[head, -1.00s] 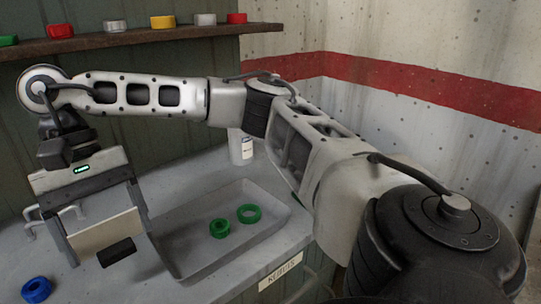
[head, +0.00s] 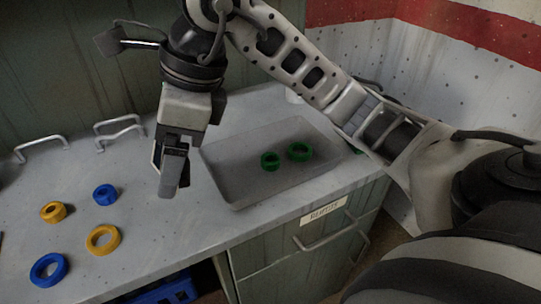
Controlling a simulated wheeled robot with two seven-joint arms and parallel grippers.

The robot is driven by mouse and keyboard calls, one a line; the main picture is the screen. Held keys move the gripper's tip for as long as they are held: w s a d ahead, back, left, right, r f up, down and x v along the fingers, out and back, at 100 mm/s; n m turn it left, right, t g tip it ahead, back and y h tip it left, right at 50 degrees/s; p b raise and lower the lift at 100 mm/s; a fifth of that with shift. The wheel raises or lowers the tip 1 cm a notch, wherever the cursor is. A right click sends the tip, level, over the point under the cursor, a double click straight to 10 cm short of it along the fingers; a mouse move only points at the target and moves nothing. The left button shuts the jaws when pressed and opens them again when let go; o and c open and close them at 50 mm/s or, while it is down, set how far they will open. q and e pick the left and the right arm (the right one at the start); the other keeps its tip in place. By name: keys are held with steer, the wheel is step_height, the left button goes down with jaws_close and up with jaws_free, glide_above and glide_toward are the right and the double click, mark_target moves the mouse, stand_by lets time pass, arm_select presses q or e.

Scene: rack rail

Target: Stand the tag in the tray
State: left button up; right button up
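The grey tray (head: 222,172) lies on the worktop with two green rings in it, (head: 270,161) and (head: 300,151). My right gripper (head: 172,178) points down just left of the tray, above the worktop. I see it nearly edge-on, one finger in front of the other, so the gap between the fingers is hidden. I cannot make out the tag clearly; it may be hidden behind or between the fingers. My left gripper is not in view.
Blue rings (head: 105,195) and (head: 49,270) and yellow rings (head: 54,212) and (head: 103,240) lie on the worktop (head: 140,215) at left. Metal handles (head: 120,130) stand behind. A label (head: 323,210) is on the front edge. My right arm crosses behind the tray.

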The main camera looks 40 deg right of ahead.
steer(key=shift+r+m, duration=0.1)
steer(key=shift+m, duration=0.3)
steer(key=shift+w+d, duration=0.1)
steer(key=shift+d, duration=0.3)
steer(key=w+d+f, duration=0.1)
steer(key=d+f, duration=0.2)
steer(key=d, duration=0.1)
steer(key=w+d+f, duration=0.1)
steer(key=d+f, duration=0.2)
steer(key=w+d+f, duration=0.2)
steer(key=d+f, duration=0.1)
steer(key=d, duration=0.1)
steer(key=shift+d, duration=0.35)
steer(key=shift+d+f, duration=0.1)
steer(key=shift+d, duration=0.05)
steer(key=shift+w+d+f+b, duration=0.1)
steer(key=shift+d+f+b, duration=0.05)
steer(key=shift+f, duration=0.9)
steer(key=shift+w+d+f+b, duration=0.1)
steer(key=shift+f+b, duration=0.05)
steer(key=shift+f, duration=0.85)
steer(key=o, duration=0.9)
steer(key=shift+r, duration=0.15)
